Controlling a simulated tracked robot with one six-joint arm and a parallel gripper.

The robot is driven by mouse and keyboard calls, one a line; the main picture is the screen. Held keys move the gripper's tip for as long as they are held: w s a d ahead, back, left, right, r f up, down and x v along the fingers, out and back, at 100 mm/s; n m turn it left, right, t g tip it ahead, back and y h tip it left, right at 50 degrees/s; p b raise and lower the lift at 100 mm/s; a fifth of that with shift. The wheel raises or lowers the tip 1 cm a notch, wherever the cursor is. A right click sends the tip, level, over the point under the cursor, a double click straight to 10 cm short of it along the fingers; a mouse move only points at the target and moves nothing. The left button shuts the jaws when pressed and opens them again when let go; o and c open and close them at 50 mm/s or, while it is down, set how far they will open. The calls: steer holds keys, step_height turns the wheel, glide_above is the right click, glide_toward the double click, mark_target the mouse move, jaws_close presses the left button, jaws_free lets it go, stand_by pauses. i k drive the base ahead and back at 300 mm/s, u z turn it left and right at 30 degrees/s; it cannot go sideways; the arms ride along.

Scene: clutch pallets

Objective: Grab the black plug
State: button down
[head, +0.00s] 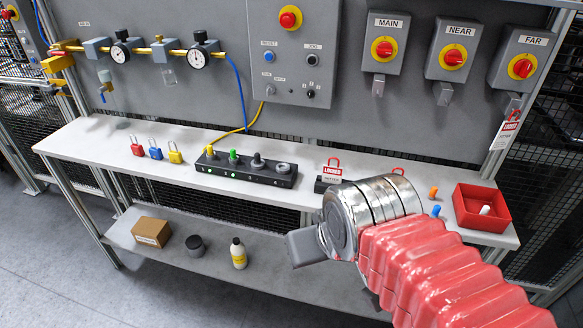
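The black plug (258,160) stands upright in a black socket strip (235,172) on the workbench. Yellow (210,152) and green (233,157) plugs stand to its left in the same strip. A grey round socket (283,168) to its right looks empty. My gripper (308,247) is in front of the bench edge, nearer to me and to the right of the black plug, apart from it. One grey finger shows; the rest is hidden by my wrist, so its opening cannot be seen.
Red, blue and yellow padlocks (156,151) stand left of the strip. A lockout tag (332,171), small orange (433,190) and blue pegs, and a red bin (470,220) are to the right. The lower shelf (130,232) holds a box, a dark jar and a bottle.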

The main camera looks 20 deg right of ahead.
mark_target(257, 155)
steer(key=u, duration=0.25)
steer(key=i, duration=0.8)
steer(key=u, duration=1.1)
